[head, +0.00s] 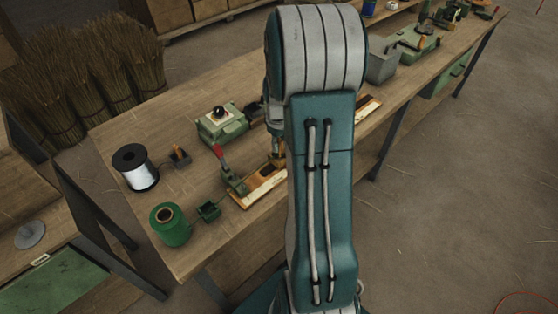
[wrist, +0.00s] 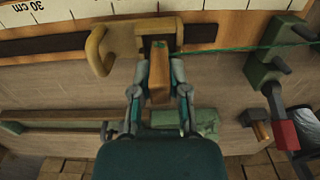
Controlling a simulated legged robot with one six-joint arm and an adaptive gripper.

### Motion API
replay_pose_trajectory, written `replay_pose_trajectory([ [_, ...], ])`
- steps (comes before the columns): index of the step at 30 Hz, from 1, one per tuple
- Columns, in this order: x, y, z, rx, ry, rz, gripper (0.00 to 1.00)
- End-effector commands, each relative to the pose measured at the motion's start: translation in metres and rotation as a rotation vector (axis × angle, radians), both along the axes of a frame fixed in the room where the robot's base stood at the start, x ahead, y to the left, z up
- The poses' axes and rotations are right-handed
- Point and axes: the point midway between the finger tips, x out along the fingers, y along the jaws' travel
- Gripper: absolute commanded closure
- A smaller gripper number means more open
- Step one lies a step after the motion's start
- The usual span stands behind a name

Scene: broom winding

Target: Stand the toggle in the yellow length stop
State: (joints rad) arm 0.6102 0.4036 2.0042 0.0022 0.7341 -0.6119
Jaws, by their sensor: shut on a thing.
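The toggle (wrist: 159,82), a tan wooden block, is between the fingers of my gripper (wrist: 160,95), which is shut on it. The yellow length stop (wrist: 97,50) is just beyond in the wrist view, with a hooked arm on its left and a slotted part around the toggle's far end. I cannot tell whether the toggle is seated in the slot or only above it. A green cord (wrist: 262,50) runs from the stop to the right. In the head view my arm hides most of the gripper and the toggle.
The ruler board (head: 262,187) lies along the bench. A green clamp with a red handle (head: 218,152) stands at its left end. A green spool (head: 170,226), a wire spool (head: 136,168) and a green machine (head: 222,124) stand nearby.

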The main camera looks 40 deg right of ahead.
Motion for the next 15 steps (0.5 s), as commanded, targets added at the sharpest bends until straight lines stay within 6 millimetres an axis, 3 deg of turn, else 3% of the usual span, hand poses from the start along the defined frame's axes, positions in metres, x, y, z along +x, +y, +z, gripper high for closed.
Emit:
replay_pose_trajectory([
  [15, 0.0, 0.0, -0.013, 0.0, 0.0, 0.0, 1.0],
])
